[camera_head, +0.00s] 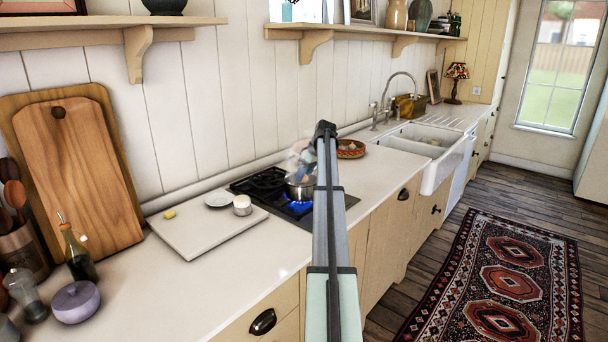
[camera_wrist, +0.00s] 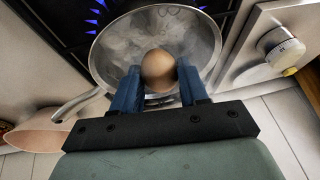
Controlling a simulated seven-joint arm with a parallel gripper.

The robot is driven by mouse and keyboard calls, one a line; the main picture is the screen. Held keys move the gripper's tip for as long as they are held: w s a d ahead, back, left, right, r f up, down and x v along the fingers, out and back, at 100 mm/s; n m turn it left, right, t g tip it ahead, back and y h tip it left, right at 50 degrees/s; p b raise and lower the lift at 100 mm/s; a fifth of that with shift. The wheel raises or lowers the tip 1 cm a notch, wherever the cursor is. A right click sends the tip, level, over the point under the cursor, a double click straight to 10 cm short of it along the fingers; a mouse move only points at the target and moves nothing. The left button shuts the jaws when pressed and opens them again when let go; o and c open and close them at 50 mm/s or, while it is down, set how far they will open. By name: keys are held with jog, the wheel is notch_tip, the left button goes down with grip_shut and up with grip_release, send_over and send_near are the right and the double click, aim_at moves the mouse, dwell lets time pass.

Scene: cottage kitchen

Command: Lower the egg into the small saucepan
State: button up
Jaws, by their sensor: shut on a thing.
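The small saucepan (camera_head: 300,189) stands on the lit stove in the head view, partly hidden by my arm. In the wrist view the metal saucepan (camera_wrist: 104,60) is seen from above, with pale steam or bubbling water inside and its handle pointing to the lower left. My gripper (camera_wrist: 158,78) is shut on a brown egg (camera_wrist: 158,66), held between two blue fingers. The egg is over the pan's opening, inside the rim as seen from above. Its height above the water I cannot tell. In the head view the egg is hidden.
Blue flames (camera_head: 297,207) burn under the pan on the black hob (camera_head: 260,184). A white board (camera_head: 205,232) with a small white pot (camera_head: 242,205) lies left of the hob. A patterned bowl (camera_head: 351,149) stands beyond it.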

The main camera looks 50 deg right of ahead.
jog(key=shift+f, duration=2.05)
dwell(1.3)
jog(key=o, duration=0.8)
